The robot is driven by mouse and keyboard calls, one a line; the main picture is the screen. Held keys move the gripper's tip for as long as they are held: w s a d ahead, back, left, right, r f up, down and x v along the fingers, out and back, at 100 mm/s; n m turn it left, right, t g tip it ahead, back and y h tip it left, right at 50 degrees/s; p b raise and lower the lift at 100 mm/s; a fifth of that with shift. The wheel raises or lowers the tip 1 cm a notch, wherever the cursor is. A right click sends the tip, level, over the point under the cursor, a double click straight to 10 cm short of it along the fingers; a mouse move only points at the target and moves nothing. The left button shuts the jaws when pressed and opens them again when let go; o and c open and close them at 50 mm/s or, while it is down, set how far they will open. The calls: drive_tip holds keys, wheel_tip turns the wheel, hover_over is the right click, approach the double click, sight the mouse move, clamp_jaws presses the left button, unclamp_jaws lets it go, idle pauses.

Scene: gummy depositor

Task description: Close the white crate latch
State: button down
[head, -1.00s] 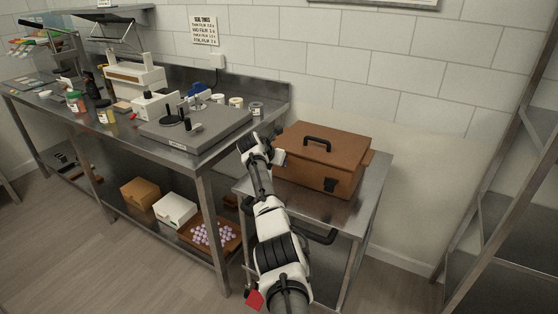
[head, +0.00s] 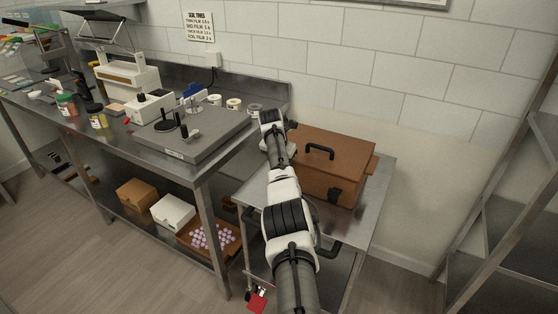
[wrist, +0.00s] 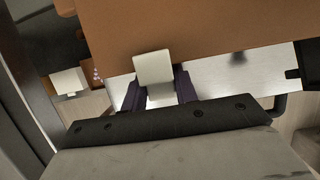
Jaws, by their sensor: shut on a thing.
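The brown crate (head: 338,160) has a black handle on its lid and stands on a small metal table in the head view. In the head view my arm hides the white latch and most of the gripper at the crate's left side.
The small metal table (head: 378,200) has little bare top around the crate. A long steel bench (head: 215,160) with a grey machine stands close on the left. A white box (head: 172,211) sits on its lower shelf. A metal rack (head: 480,215) stands on the right.

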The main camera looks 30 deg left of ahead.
idle(0.4)
drive_tip(key=c, duration=1.1)
unclamp_jaws()
drive_tip(key=b+v, duration=0.3)
drive_tip(key=v, duration=1)
drive_tip(key=shift+s+r, duration=0.1)
drive_tip(key=shift+r, duration=0.3)
